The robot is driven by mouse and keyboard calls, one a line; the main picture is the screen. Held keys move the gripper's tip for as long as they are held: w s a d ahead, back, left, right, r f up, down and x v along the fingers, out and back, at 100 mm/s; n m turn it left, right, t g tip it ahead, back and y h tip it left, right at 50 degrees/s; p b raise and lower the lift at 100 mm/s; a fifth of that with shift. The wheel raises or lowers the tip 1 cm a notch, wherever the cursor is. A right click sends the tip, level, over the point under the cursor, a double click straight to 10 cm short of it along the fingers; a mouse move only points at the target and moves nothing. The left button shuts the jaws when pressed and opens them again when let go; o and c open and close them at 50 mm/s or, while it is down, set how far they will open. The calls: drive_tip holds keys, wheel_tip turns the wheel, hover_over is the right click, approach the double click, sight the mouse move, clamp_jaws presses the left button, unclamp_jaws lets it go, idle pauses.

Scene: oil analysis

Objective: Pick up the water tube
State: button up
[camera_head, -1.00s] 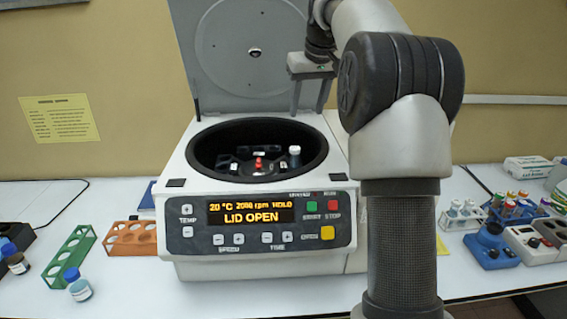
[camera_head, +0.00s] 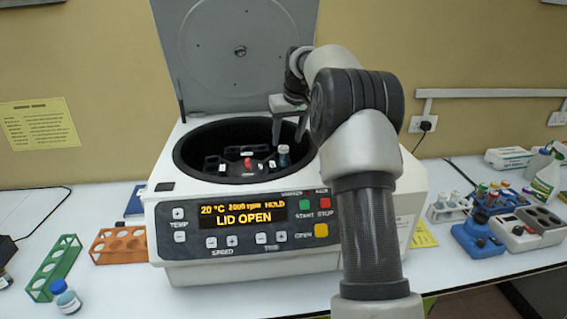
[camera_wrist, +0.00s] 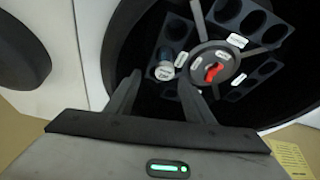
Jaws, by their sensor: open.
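A single capped tube (camera_head: 284,157) stands upright in a rotor slot inside the open centrifuge (camera_head: 165,215). In the wrist view the tube (camera_wrist: 165,72) shows its round pale top with a small label too blurred to read surely. My gripper (camera_head: 289,138) is open and empty, pointing down just above the tube. In the wrist view its fingers (camera_wrist: 160,85) lie on either side of the tube top. I cannot tell whether they touch it.
The rotor has a red centre knob (camera_wrist: 211,72) and several empty slots. The raised lid (camera_head: 235,60) stands behind my gripper. The bowl rim surrounds it.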

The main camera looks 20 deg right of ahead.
sight(284, 147)
drive_tip(key=shift+s+a+p+x, duration=0.1)
drive_tip(key=shift+a+p+x, duration=0.1)
drive_tip(key=shift+x, duration=1.15)
drive_tip(key=shift+s+a+p+x, duration=0.1)
drive_tip(key=shift+a+x, duration=0.05)
drive_tip(key=shift+x, duration=1.2)
clamp_jaws()
